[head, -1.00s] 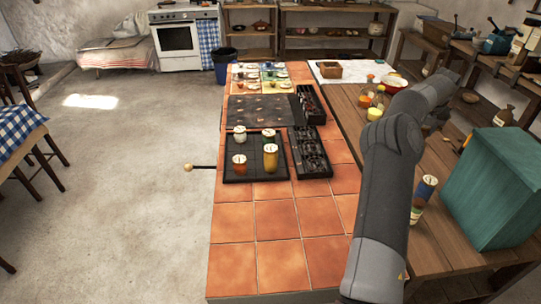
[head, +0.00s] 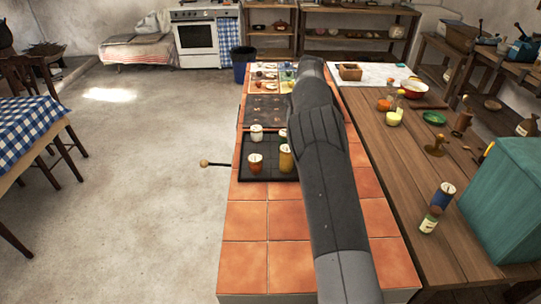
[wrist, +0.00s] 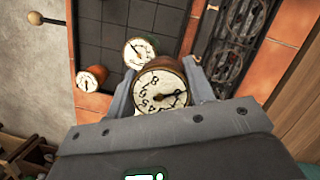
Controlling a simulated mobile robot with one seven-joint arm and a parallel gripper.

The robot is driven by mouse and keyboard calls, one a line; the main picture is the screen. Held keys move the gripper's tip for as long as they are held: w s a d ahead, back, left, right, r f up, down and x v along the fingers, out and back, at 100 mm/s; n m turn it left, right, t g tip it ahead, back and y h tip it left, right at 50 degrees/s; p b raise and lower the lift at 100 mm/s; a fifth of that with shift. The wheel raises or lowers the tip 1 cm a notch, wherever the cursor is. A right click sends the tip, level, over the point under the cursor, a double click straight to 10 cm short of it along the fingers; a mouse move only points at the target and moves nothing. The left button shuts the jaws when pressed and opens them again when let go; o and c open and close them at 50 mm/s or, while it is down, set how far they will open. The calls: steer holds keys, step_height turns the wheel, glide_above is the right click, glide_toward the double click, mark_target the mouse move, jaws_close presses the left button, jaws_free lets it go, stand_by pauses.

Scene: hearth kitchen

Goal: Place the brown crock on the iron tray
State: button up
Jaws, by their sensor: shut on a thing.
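In the wrist view my gripper (wrist: 160,68) is shut on the brown crock (wrist: 162,90), whose pale lid is marked like a clock dial. The crock is between both fingers, over the near right part of the black gridded iron tray (wrist: 100,38). I cannot tell its height or whether it touches anything. Two other lidded crocks show there, a reddish one (wrist: 91,78) and one behind the held crock (wrist: 138,51).
A knobbed rod (head: 205,163) sticks out left of the tray. A dark grate (wrist: 228,40) lies to its right. The orange tiled counter (head: 245,250) is clear in front. Two jars (head: 444,195) (head: 431,219) and a teal box (head: 510,200) stand on the wooden table.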

steer(key=s+a+r+n, duration=0.1)
steer(key=s+a+n, duration=0.2)
steer(key=a, duration=1.3)
glide_toward(255, 150)
steer(key=shift+y, duration=0.4)
steer(key=s+f, duration=0.1)
steer(key=f, duration=0.1)
steer(key=s+a+f, duration=0.1)
steer(key=s+f, duration=0.1)
steer(key=shift+s+f, duration=0.2)
steer(key=shift+f, duration=0.2)
steer(key=shift+f, duration=0.1)
steer(key=o, duration=1.1)
steer(key=shift+f, duration=0.1)
steer(key=shift+o, duration=0.2)
